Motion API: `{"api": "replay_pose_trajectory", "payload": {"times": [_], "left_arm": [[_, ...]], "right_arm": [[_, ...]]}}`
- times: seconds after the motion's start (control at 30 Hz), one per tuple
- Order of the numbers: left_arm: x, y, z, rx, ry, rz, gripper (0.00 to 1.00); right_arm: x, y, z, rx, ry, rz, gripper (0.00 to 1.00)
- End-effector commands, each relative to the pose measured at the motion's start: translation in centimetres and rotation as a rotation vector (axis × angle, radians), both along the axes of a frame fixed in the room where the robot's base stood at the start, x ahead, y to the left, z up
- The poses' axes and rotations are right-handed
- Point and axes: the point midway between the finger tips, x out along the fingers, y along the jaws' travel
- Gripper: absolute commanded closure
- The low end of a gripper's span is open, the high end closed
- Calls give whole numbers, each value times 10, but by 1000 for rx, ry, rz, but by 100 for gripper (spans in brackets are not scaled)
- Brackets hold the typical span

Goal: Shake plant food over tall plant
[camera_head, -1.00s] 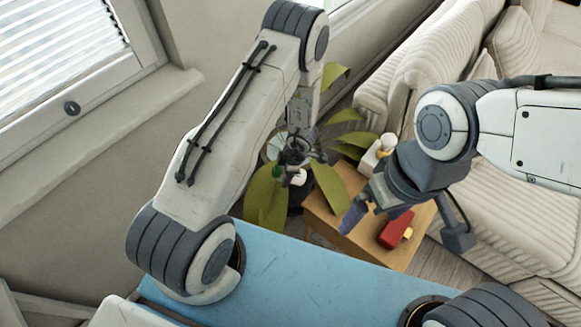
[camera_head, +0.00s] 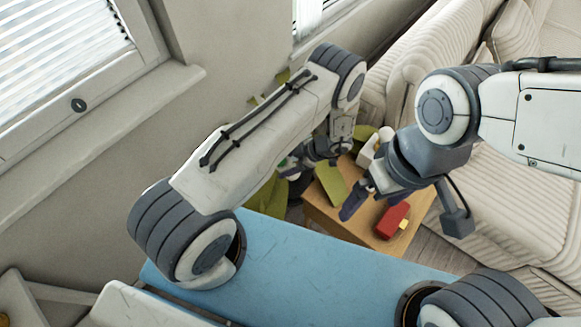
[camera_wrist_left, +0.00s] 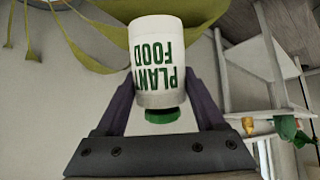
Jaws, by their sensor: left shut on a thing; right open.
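My left gripper (camera_wrist_left: 162,98) is shut on the plant food bottle (camera_wrist_left: 160,45), a white bottle with green "PLANT FOOD" lettering that reads upside down in the left wrist view. Its green cap (camera_wrist_left: 162,115) shows between the fingers. My right gripper (camera_head: 358,198) is open and empty above the wooden table, right of the plant.
The small wooden table (camera_head: 378,236) carries a red object (camera_head: 392,220) with a yellow end and a white item (camera_head: 372,150) near its back. A cream sofa (camera_head: 510,205) stands at the right. A wall and window (camera_head: 75,75) border the left.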

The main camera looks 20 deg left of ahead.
Motion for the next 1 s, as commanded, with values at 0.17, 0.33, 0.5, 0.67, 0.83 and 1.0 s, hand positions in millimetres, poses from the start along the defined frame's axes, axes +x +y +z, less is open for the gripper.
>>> {"api": "replay_pose_trajectory", "payload": {"times": [0.17,0.33,0.5,0.67,0.83,1.0], "left_arm": [[1,-1,-7,146,64,-2,92],[1,-1,-3,281,126,-3,92],[1,0,4,387,176,-2,92],[0,0,12,416,190,0,92],[0,0,12,415,190,0,92],[0,0,12,414,189,0,92]], "right_arm": [[0,0,-44,0,0,1,0],[0,0,-75,0,0,1,0],[0,0,-95,0,0,1,0],[0,0,-96,0,0,1,0],[0,0,-94,0,0,1,0],[0,0,-94,0,0,1,0]]}}
